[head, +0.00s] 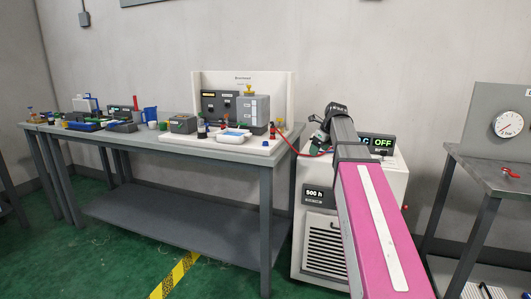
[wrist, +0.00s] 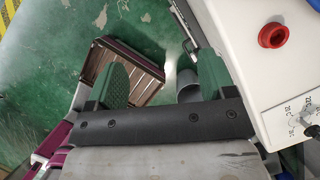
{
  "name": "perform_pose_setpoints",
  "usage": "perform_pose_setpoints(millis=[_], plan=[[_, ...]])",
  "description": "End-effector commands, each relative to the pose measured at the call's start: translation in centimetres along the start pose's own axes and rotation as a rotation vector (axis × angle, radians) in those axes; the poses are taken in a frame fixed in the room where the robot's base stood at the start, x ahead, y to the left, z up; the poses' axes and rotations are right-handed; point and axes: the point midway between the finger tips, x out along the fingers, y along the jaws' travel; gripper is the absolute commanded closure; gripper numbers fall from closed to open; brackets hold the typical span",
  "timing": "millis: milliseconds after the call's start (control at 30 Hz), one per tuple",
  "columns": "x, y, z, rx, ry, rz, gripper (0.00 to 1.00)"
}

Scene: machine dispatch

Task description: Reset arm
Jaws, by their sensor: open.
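My arm, with a pink link, reaches from the lower right of the head view toward the white machine (head: 393,180) with the "OFF" and "500 h" displays. My gripper (wrist: 162,62) shows in the wrist view with its two green fingers wide apart and nothing between them. It points down toward the green floor, beside the white machine's top (wrist: 285,75). In the head view my gripper is small and partly hidden behind my arm. My arm hides part of the machine's front.
A grey workbench (head: 180,205) with several devices stands left of the machine. A second table with a gauge (head: 508,124) is at the right. A slatted brown box (wrist: 145,75) is below my gripper.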

Motion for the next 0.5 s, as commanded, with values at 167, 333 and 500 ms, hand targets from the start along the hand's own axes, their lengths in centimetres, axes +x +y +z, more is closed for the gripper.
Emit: perform_pose_setpoints(millis=[167, 333, 500], plan=[[2.0, 0.8, -1.2, -0.096, 0.018, 0.004, 0.24], [4.5, 1.7, -2.6, -0.229, 0.039, 0.01, 0.24], [7.8, 3.2, -4.8, -0.415, 0.068, 0.023, 0.24]])
